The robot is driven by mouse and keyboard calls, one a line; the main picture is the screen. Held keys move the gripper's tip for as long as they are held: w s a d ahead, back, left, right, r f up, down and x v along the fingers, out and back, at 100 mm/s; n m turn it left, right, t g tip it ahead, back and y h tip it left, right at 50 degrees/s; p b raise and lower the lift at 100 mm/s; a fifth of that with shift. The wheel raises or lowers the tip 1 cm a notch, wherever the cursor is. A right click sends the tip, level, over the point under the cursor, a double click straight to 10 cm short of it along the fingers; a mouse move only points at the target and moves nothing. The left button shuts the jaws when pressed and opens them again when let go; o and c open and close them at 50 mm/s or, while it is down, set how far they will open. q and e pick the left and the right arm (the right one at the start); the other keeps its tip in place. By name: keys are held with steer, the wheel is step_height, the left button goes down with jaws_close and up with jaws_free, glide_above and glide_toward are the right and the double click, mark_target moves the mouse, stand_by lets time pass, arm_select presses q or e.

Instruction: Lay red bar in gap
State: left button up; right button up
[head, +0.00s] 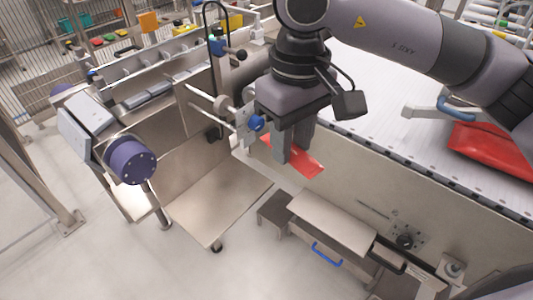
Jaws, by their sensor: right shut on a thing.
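The red bar (306,166) is held low between the fingers of my right gripper (291,152), which is shut on it. The bar slants from upper left to lower right, and its middle is partly hidden by the fingers. It shows beside the metal side of the machine, near the corner of the white conveyor. I cannot tell whether it touches anything below. The gap is not clearly seen; my gripper and arm hide part of that area. My left gripper is not in view.
A red bag-like object (490,147) lies on the white conveyor (385,75) at right. Rods with a blue knob (256,123) are close to the gripper's left. A metal plate (222,205) and drawer unit with a blue handle (327,253) stand below. Open floor is at lower left.

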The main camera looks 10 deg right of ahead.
steer(key=shift+s+d+r+m, duration=0.15)
steer(key=shift+d+r+m, duration=0.35)
steer(key=shift+d+r, duration=0.1)
steer(key=shift+r, duration=0.1)
steer(key=w+a+m, duration=0.4)
steer(key=a+m, duration=0.1)
steer(key=a, duration=0.6)
steer(key=s+d+f, duration=0.1)
steer(key=d+f, duration=0.6)
steer(key=d, duration=0.3)
steer(key=s+d+f, duration=0.1)
steer(key=d+f, duration=0.5)
steer(key=d, duration=0.5)
steer(key=shift+d+f, duration=0.2)
steer(key=shift+f, duration=0.15)
